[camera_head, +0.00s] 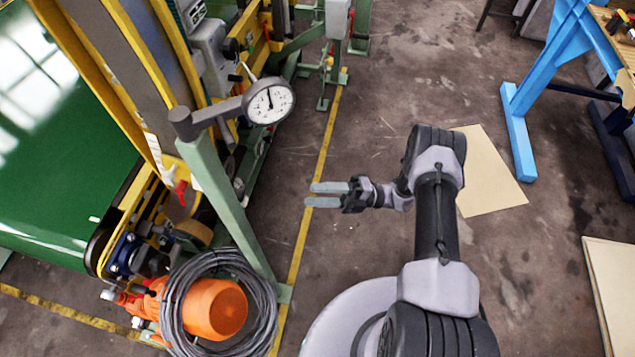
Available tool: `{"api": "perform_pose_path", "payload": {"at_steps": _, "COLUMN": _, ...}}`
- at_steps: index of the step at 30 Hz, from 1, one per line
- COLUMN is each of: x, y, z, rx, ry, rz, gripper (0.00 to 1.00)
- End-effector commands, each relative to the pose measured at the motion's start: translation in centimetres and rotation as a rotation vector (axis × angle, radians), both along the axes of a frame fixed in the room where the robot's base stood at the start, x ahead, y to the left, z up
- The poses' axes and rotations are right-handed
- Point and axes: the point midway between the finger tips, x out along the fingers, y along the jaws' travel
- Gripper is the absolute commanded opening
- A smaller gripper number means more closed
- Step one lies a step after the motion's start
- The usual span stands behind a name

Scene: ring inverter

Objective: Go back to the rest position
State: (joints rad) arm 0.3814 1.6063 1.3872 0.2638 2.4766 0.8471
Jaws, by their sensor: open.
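My gripper (327,195) is near the middle of the head view, with its two flat grey fingers pointing left. The fingers are apart with a gap between them, and nothing is held. The gripper is above the concrete floor, over or close to the yellow floor line (307,215). My grey and black arm reaches up from the bottom of the view and bends left at the elbow.
To the left stands a machine with a green belt (50,170), a round dial gauge (269,101) on a green post (225,195), and an orange motor (214,308) with coiled cable. A blue-legged bench (545,70) is at upper right. Flat boards (488,185) lie on the floor.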

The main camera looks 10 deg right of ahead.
Motion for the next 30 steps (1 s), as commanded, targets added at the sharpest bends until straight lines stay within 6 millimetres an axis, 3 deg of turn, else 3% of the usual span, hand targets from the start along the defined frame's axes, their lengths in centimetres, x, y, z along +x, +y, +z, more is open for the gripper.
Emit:
{"api": "perform_pose_path", "payload": {"at_steps": 5, "x": 0.1, "y": 0.1, "z": 0.5, "rx": -0.01, "ry": -0.022, "rz": 0.008, "gripper": 0.45}}
{"api": "perform_pose_path", "payload": {"at_steps": 8, "x": 0.3, "y": 0.4, "z": 4.3, "rx": -0.088, "ry": -0.198, "rz": 0.076, "gripper": 0.45}}
{"api": "perform_pose_path", "payload": {"at_steps": 12, "x": -1.6, "y": 1.4, "z": 13.1, "rx": -0.282, "ry": -0.704, "rz": 0.282, "gripper": 0.45}}
{"api": "perform_pose_path", "payload": {"at_steps": 18, "x": -7.5, "y": 1.2, "z": 22.5, "rx": -0.507, "ry": -1.487, "rz": 0.642, "gripper": 0.45}}
{"api": "perform_pose_path", "payload": {"at_steps": 24, "x": -13.3, "y": -0.9, "z": 28.0, "rx": -0.677, "ry": -2.231, "rz": 1.071, "gripper": 0.45}}
{"api": "perform_pose_path", "payload": {"at_steps": 29, "x": -15.8, "y": -2.7, "z": 30.4, "rx": -0.782, "ry": -2.654, "rz": 1.404, "gripper": 0.45}}
{"api": "perform_pose_path", "payload": {"at_steps": 30, "x": -16.1, "y": -3.0, "z": 30.8, "rx": 0.776, "ry": 2.634, "rz": -1.421, "gripper": 0.45}}
